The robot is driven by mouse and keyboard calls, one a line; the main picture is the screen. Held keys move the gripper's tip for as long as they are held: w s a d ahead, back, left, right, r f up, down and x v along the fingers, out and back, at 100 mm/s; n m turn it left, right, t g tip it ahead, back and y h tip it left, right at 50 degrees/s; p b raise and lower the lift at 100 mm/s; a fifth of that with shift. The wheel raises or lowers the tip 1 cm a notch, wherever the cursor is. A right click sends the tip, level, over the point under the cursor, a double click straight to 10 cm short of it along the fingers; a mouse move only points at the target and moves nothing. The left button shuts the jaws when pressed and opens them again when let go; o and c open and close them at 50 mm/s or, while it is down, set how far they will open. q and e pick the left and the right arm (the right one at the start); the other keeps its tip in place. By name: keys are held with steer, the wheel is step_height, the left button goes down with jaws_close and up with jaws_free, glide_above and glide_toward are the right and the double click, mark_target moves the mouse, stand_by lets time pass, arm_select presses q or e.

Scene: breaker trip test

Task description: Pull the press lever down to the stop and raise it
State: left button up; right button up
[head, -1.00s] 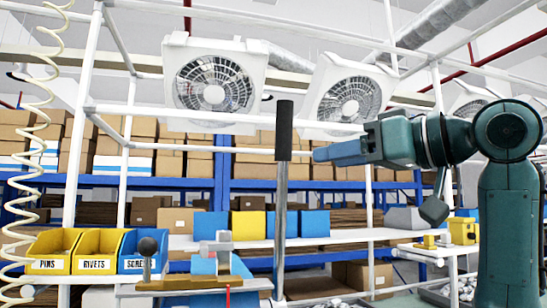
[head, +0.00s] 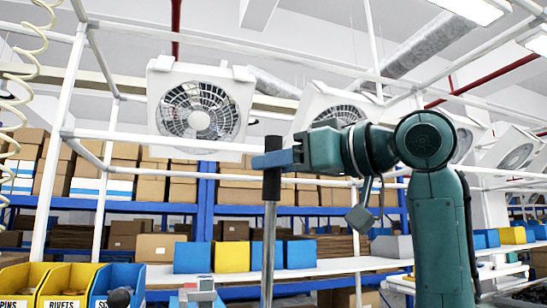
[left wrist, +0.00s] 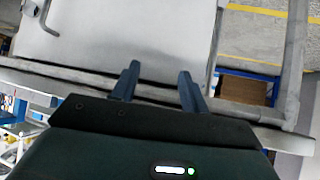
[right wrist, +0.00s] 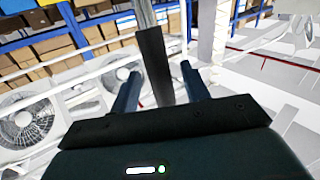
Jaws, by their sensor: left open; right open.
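The press lever is a metal rod (head: 269,250) with a black grip (head: 271,184) on top, standing upright in the head view. My right gripper (head: 268,160) is open at the height of the grip, coming from the right. In the right wrist view the black grip (right wrist: 153,62) lies between the two open fingers (right wrist: 157,76), with clear space on both sides. My left gripper (left wrist: 159,71) is open and empty in the left wrist view, above a pale grey surface. It is outside the head view. The lever's lower end is hidden below the frame.
Yellow and blue bins (head: 66,283) stand at the lower left. White frame bars (head: 110,139) cross behind the lever. Wall fans (head: 200,108) and shelves of cardboard boxes (head: 183,187) are farther back. A grey metal bar (left wrist: 291,65) runs right of my left gripper.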

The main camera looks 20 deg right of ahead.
steer(key=shift+x, duration=0.85)
steer(key=shift+c, duration=0.3)
jaws_close()
